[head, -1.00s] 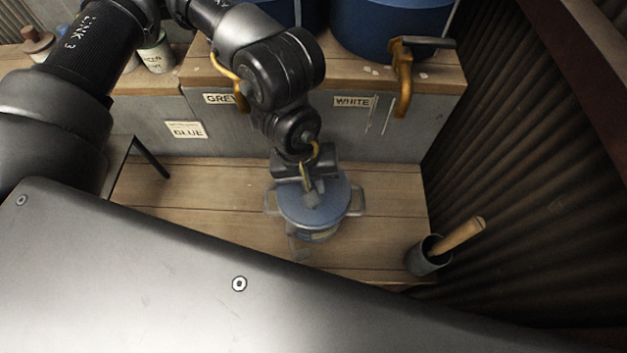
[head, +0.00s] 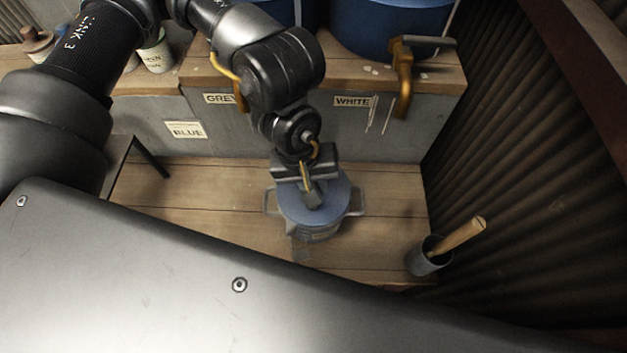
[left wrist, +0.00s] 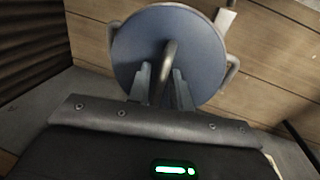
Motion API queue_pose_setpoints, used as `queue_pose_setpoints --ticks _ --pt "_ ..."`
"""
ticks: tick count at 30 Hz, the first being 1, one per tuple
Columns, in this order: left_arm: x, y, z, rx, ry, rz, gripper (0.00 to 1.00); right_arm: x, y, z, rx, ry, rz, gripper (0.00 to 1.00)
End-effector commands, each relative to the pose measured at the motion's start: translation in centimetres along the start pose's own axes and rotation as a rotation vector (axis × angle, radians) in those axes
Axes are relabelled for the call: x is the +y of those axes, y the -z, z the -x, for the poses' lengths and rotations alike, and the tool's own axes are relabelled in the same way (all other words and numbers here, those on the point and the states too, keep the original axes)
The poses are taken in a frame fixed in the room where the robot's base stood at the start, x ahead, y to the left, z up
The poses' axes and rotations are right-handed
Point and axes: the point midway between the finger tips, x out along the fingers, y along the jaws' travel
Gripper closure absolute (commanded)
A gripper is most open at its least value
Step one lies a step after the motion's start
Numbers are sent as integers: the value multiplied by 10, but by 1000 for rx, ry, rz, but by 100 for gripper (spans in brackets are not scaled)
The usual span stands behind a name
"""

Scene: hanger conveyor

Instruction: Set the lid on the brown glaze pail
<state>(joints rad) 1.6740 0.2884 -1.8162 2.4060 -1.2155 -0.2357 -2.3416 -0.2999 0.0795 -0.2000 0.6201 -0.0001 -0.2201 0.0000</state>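The blue-grey round lid (head: 332,208) lies over the mouth of the pail (head: 322,237) on the lower wooden bench. From above it looks level and roughly centred; whether its rim is fully seated is hard to see. A pail side handle (head: 356,201) sticks out at the right. My left gripper (head: 310,192) is directly above the lid. In the left wrist view its fingers (left wrist: 162,82) stand on either side of the lid's upright handle (left wrist: 169,52), with gaps visible, so it looks open. The lid (left wrist: 190,35) hides the pail's inside. My right gripper is out of view.
A grey cup (head: 425,262) with a wooden-handled tool stands at the right. Behind is a raised shelf with labels, a brass tap (head: 403,75) and large blue containers (head: 380,30). A corrugated wall (head: 500,170) closes the right side. Bench left of the pail is clear.

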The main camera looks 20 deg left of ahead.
Motion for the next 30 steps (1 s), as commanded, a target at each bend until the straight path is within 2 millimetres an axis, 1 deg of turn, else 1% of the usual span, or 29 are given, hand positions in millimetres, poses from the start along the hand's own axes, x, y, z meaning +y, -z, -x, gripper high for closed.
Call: queue_pose_setpoints --ticks 1,6,14,17,20,25,26,27,29,30 --pt "0 0 0 0 0 0 76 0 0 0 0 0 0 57" --pt "0 0 0 0 0 0 54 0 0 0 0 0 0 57" --pt "0 0 0 0 0 0 53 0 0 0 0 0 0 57" --pt "0 0 4 1 -1 -1 53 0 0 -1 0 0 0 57" --pt "1 1 17 3 -4 -1 53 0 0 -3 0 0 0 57" --pt "0 1 53 5 -4 -3 53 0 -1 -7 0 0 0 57" --pt "0 1 62 6 -3 -2 53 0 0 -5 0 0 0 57" --pt "1 2 74 6 -3 0 53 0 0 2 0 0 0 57" --pt "1 1 88 5 -3 -1 53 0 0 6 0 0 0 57" --pt "1 0 94 4 3 -3 53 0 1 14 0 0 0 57"
